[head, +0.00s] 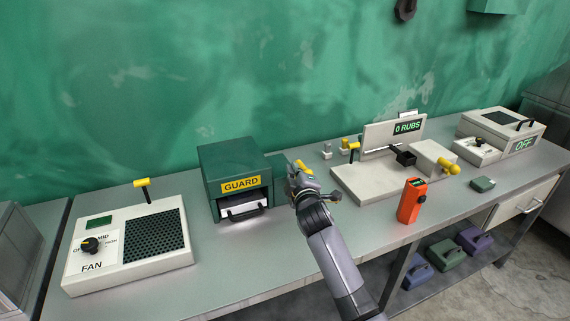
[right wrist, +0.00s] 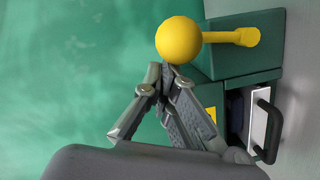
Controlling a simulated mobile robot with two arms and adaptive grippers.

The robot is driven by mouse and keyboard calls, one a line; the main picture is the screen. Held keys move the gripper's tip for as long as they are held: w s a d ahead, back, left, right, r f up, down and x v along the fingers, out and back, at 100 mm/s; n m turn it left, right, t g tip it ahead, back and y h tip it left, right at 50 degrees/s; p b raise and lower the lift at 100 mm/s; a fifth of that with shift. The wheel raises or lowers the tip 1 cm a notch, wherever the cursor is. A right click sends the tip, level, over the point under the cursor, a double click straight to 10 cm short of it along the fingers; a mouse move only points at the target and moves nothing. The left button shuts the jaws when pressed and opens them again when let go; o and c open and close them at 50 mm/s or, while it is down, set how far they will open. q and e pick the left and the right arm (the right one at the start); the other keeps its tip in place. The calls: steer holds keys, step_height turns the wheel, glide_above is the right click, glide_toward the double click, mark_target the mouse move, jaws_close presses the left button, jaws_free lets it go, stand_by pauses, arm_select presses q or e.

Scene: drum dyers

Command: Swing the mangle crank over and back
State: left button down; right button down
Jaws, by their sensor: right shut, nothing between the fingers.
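The green box labelled GUARD (head: 237,187) stands on the bench left of centre. A yellow crank with a round knob (right wrist: 179,40) and a bar (right wrist: 232,37) sits at the box's side in the right wrist view. In the head view only a bit of the yellow crank (head: 304,167) shows, the rest hidden by my gripper. My right gripper (head: 290,161) is shut and empty at the right of the box. In the right wrist view its fingertips (right wrist: 168,70) are right at the knob's edge, not around it. I cannot tell whether they touch. My left gripper is not in view.
A fan unit (head: 127,245) with a yellow-topped lever stands left of the box. To the right are a rubbing rig with a "0 RUBS" display (head: 407,127), an orange handheld meter (head: 411,201) and a unit reading OFF (head: 500,131). The bench front before the box is clear.

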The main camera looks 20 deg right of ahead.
mark_target(307, 170)
steer(key=d+m+p, duration=0.2)
steer(key=d, duration=0.1)
steer(key=shift+d+r+m+y, duration=0.1)
steer(key=shift+d+m+y, duration=0.2)
steer(key=shift+d+m, duration=0.1)
steer(key=shift+w+d+f+m+g+p, duration=0.15)
steer(key=shift+d+f+m+p, duration=0.15)
steer(key=shift+d, duration=0.3)
steer(key=shift+s+d+f+m+g+p, duration=0.15)
steer(key=shift+d+p, duration=0.2)
steer(key=shift+d, duration=0.2)
steer(key=shift+w, duration=0.1)
